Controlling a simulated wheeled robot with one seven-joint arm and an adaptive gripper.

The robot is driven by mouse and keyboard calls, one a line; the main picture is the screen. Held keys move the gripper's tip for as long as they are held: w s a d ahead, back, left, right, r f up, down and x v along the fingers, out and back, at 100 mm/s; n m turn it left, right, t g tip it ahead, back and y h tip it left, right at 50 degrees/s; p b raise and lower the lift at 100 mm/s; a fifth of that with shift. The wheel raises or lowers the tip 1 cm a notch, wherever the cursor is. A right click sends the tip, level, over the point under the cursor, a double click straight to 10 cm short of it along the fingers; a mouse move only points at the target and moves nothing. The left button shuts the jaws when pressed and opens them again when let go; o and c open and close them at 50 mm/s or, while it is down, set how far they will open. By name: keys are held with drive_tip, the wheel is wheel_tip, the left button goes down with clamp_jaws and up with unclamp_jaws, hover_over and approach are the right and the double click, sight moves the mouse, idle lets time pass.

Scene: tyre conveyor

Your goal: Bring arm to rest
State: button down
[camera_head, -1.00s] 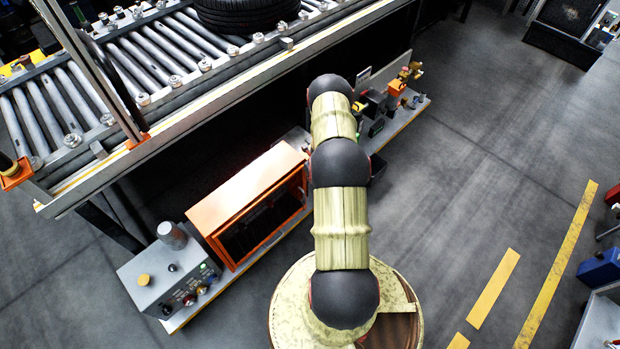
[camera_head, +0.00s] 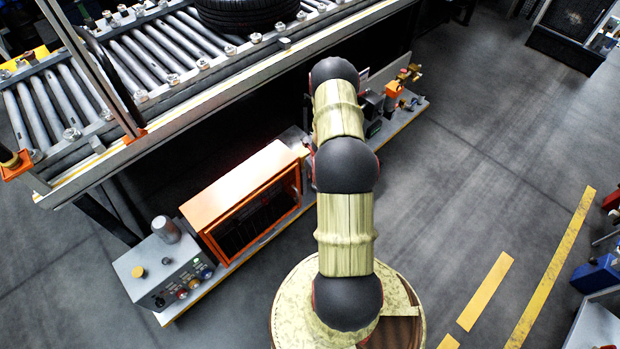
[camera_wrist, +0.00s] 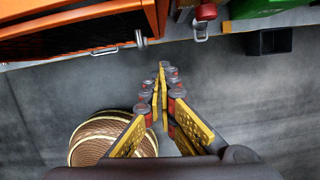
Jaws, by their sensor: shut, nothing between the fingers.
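My arm shows in the head view, rising from my round base and reaching up the picture along the front of the conveyor. My gripper is hidden behind the arm there. In the wrist view my gripper (camera_wrist: 162,72) is shut and empty, its yellow and grey fingers together over bare floor. Part of my own round base shows at its lower left. The orange cabinet (camera_wrist: 75,28) is at the upper left of that view, apart from the fingertips.
The roller conveyor (camera_head: 150,55) bears a black tyre (camera_head: 248,14). Below it, a low shelf holds the orange cabinet (camera_head: 245,195) and a grey control box (camera_head: 165,268) with buttons. A black bin (camera_wrist: 269,41) is at the wrist view's upper right. Floor with yellow stripes (camera_head: 485,290) is free at right.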

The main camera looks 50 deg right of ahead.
drive_tip(key=shift+v, duration=1.1)
